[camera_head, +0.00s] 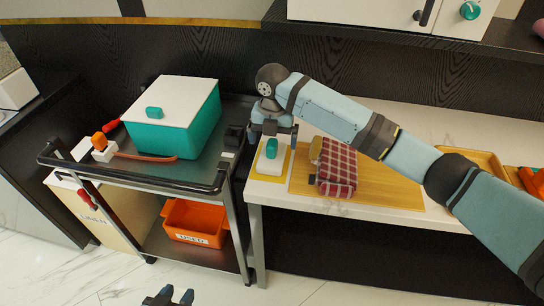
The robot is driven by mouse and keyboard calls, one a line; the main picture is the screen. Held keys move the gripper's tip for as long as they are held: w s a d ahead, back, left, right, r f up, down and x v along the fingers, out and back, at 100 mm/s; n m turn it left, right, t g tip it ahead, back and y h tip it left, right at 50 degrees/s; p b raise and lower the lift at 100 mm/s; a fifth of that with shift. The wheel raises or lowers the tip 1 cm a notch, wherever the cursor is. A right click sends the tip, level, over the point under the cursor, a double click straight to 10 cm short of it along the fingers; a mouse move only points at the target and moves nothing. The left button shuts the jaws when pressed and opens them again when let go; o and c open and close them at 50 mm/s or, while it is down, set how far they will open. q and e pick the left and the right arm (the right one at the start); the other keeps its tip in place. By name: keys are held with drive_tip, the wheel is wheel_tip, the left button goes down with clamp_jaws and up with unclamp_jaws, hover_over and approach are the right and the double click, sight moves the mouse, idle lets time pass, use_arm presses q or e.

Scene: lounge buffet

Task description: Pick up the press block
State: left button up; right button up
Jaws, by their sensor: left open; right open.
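The press block, a white block with a teal knob (271,150), sits on a yellow mat (289,166) at the left end of the white counter. My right gripper (273,134) is open and points down just above the knob, with a finger to each side. I cannot tell whether the fingers touch the knob. My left gripper (168,297) is open and empty at the bottom edge of the view, low over the floor and far from the block.
A red checkered bundle (337,168) lies on a wooden board (390,190) right of the block. A black cart (225,170) stands left of the counter, carrying a teal box with a white lid (180,103); an orange bin (197,222) sits below. A wooden tray (478,158) lies further right.

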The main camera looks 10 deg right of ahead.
sight(272, 142)
wheel_tip(272, 142, down, 4)
drive_tip(key=shift+s+a+f+b, duration=0.1)
drive_tip(key=shift+a+b, duration=0.05)
drive_tip(key=shift+b, duration=0.15)
drive_tip(key=c, duration=1.2)
drive_tip(key=shift+r, duration=0.65)
wheel_tip(272, 142, up, 8)
drive_tip(key=shift+f+p, duration=0.15)
drive_tip(key=shift+p, duration=0.65)
drive_tip(key=shift+r, duration=0.65)
use_arm(q)
drive_tip(key=shift+s+a+f, duration=0.1)
drive_tip(key=shift+f, duration=0.05)
